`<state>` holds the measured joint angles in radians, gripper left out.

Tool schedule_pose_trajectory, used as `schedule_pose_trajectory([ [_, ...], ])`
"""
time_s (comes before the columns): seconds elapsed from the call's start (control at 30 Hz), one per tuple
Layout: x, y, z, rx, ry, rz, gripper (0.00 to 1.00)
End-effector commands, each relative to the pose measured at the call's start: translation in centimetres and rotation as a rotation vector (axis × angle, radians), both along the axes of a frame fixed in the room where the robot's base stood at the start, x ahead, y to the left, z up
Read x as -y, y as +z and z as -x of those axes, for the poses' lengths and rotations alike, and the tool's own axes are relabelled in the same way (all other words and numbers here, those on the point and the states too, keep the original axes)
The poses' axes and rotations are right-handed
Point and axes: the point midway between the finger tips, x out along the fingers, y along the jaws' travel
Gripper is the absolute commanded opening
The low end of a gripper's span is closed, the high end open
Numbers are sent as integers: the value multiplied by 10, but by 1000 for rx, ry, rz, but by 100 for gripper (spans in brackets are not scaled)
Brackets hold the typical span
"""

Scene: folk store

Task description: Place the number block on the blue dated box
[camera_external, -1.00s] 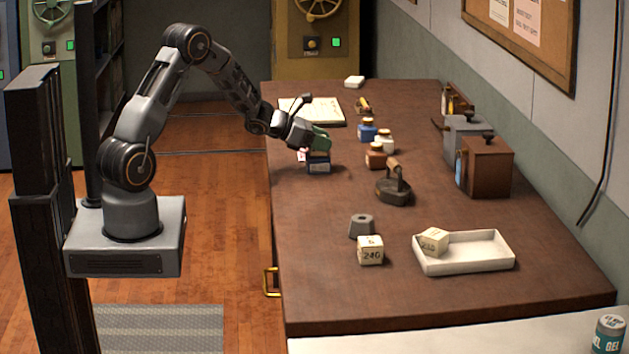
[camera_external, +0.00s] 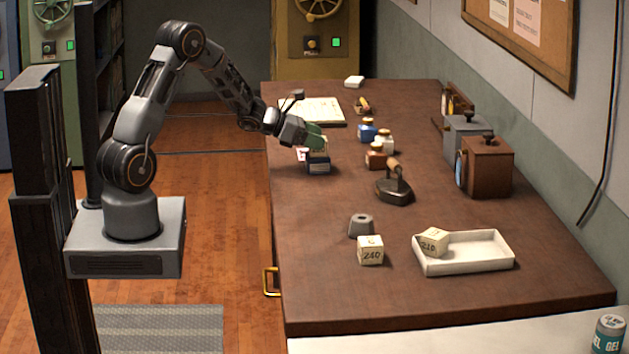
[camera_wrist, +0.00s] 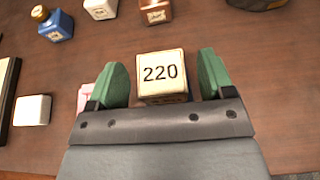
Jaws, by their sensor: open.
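A cream number block marked 220 (camera_wrist: 161,72) is between the two green fingers of my gripper (camera_wrist: 161,80) in the wrist view. The fingers are open, with a gap on each side of the block. In the external view my gripper (camera_external: 315,143) is low over the left side of the table, at the small dark blue box (camera_external: 318,168). The block appears to rest on top of this box; its contact is mostly hidden by the fingers. A dark blue strip of the box shows under the block in the wrist view.
Several ink bottles, including a blue one (camera_external: 367,130), and a flat iron (camera_external: 394,188) stand to the right. A block marked 240 (camera_external: 370,251) is at the front; a block marked 210 (camera_external: 433,242) lies in a white tray (camera_external: 480,266). An open book (camera_external: 322,109) lies behind.

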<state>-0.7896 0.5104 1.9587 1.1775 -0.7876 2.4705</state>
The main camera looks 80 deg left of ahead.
Motion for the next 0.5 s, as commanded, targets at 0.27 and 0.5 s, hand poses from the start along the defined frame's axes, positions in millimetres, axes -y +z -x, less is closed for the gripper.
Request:
schedule_pose_trajectory([
  [0.27,-1,21,52,1,3,-3,75],
  [0.5,0,33,81,1,3,-1,75],
])
